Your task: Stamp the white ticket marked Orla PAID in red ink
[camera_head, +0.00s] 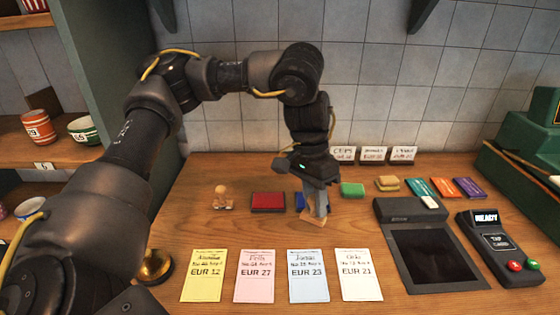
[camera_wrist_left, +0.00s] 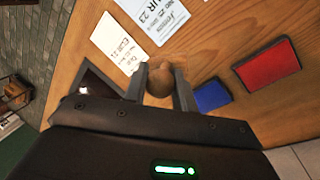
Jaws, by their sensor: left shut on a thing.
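My left gripper (camera_head: 316,206) is shut on a wooden stamp (camera_head: 314,221); its round knob (camera_wrist_left: 160,80) sits between the fingers in the left wrist view. The stamp is at or just above the table, right of the blue ink pad; its underside is hidden. The white ticket (camera_head: 359,275), whose name reads like Orla, lies at the right end of the ticket row. It also shows in the left wrist view (camera_wrist_left: 118,44). The red ink pad (camera_head: 268,202) lies left of the blue ink pad (camera_head: 300,202), which my gripper partly hides. My right gripper is not in view.
Yellow (camera_head: 203,275), pink (camera_head: 255,275) and blue (camera_head: 308,275) tickets lie left of the white one. Another wooden stamp (camera_head: 222,198) stands left of the red pad. A green block (camera_head: 352,189) and a dark tray device (camera_head: 425,255) are to the right.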

